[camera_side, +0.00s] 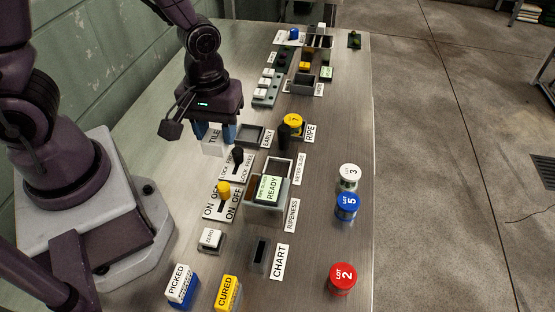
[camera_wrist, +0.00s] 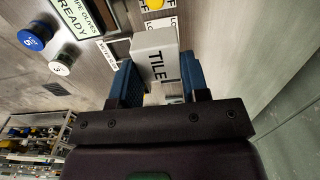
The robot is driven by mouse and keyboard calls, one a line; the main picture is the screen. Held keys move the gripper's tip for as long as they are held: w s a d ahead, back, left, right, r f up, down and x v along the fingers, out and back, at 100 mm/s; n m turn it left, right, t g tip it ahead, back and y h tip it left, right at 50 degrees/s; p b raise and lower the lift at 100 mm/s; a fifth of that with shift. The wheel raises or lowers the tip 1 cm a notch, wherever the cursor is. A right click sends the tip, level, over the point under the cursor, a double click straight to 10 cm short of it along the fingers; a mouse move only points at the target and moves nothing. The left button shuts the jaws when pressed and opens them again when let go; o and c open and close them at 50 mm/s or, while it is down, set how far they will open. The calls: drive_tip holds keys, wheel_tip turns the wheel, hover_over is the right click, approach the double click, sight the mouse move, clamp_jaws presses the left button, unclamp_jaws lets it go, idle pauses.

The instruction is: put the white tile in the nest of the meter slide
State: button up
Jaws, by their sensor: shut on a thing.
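The white tile (camera_side: 212,148) is a white block marked TILE, held between the blue fingers of my gripper (camera_side: 214,132). In the wrist view the tile (camera_wrist: 156,62) sits between the two blue fingertips of my gripper (camera_wrist: 160,85), its lettering facing the camera. I cannot tell whether its bottom touches the table. The meter slide (camera_side: 278,166), a dark-framed open piece beside the METER SLIDE label, lies to the right of and nearer the camera than my gripper. Its nest is partly hidden by the meter with the READY screen (camera_side: 269,189).
A lock lever (camera_side: 237,158) and a yellow on/off switch (camera_side: 223,189) stand between my gripper and the meter. An EARLY tray (camera_side: 250,136) is right of my gripper, with a yellow-topped jar (camera_side: 294,122) beyond. White (camera_side: 349,175), blue (camera_side: 346,207) and red (camera_side: 342,278) lot pieces line the right edge.

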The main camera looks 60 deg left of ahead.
drive_tip(key=w+f, duration=0.3)
drive_tip(key=w, duration=0.4)
hover_over(278, 167)
wheel_tip(278, 167, down, 6)
drive_tip(key=shift+s+r, duration=0.1)
drive_tip(key=shift+s, duration=0.05)
drive_tip(key=shift+w+f, duration=0.2)
drive_tip(key=shift+f, duration=1.55)
drive_tip(key=shift+f, duration=0.15)
drive_tip(key=o, duration=1)
drive_tip(key=shift+c, duration=0.2)
